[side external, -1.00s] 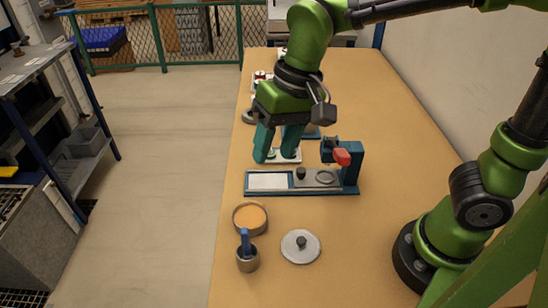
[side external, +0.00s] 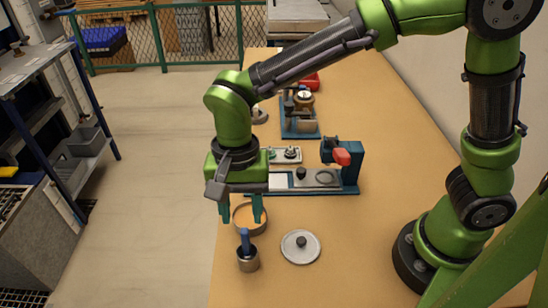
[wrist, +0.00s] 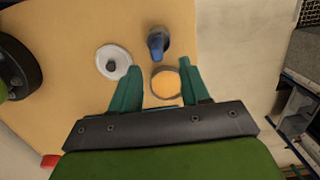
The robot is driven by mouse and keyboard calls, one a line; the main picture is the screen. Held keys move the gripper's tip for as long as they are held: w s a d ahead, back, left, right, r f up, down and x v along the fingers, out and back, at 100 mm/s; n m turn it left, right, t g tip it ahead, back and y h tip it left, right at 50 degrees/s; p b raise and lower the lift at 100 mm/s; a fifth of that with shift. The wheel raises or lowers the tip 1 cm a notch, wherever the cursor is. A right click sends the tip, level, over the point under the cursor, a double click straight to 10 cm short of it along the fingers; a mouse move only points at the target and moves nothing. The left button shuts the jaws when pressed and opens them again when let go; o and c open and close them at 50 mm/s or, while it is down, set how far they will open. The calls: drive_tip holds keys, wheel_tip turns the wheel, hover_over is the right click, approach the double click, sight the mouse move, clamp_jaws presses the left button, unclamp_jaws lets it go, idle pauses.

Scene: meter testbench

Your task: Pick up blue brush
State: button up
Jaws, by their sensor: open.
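The blue brush (side external: 245,240) stands upright in a small grey cup (side external: 248,261) near the front left of the table. In the wrist view the brush (wrist: 156,41) shows beyond my fingertips, above the round dish. My gripper (side external: 241,221) is open and empty, with its fingers pointing down. It is over the round dish with orange contents (side external: 246,222), behind the brush and apart from it.
A grey round lid with a dark knob (side external: 300,246) lies right of the cup. A blue-based fixture with a red part (side external: 342,157) stands behind the dish, and another device (side external: 300,115) is farther back. The table's left edge is close to the cup.

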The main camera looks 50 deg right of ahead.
sight(245, 230)
drive_tip(key=shift+s+a+f, duration=0.15)
drive_tip(key=shift+s+f, duration=0.1)
drive_tip(key=shift+f, duration=0.85)
drive_tip(key=shift+s+a+f, duration=0.15)
drive_tip(key=shift+s+f, duration=0.05)
drive_tip(key=shift+f, duration=0.95)
drive_tip(key=shift+s+a+f, duration=0.15)
drive_tip(key=shift+s+f, duration=0.1)
drive_tip(key=shift+f, duration=0.85)
clamp_jaws()
